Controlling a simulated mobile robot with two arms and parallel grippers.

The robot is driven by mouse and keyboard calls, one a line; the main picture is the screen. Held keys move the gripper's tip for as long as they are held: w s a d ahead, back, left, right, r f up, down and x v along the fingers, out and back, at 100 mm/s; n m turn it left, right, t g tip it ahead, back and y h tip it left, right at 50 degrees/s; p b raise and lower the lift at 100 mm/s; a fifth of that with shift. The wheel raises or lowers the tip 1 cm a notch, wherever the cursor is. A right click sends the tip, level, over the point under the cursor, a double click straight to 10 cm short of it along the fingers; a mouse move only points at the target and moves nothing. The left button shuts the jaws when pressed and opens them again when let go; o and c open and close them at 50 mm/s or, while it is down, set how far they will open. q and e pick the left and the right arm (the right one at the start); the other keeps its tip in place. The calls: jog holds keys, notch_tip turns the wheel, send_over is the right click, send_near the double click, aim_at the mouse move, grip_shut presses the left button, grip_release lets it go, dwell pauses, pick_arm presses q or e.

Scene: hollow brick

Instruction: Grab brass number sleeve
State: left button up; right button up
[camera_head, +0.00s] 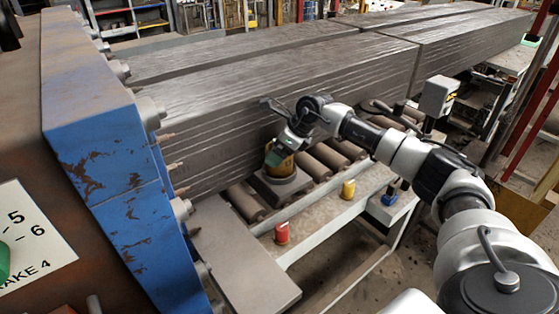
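A brass-yellow piece (283,164), which looks like the number sleeve, stands on a grey block beside the rollers, against the side of the long grey clay column. My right arm comes in from the right, and its gripper (276,155) is at the top of this piece, tilted down over it. Green parts show at the gripper's tips. The gripper hides part of the piece, and I cannot tell whether its fingers are shut on it. My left gripper is not in view.
A red cylinder (282,232), a yellow cylinder (348,188) and a blue one (390,196) stand along the pale ledge. Long grey clay columns (290,85) fill the back. A blue, rusted frame (105,150) with protruding bolts blocks the left.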

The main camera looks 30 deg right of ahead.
jog(key=shift+c, duration=0.5)
jog(key=c, duration=1.2)
jog(key=shift+r, duration=0.1)
jog(key=shift+c, duration=0.2)
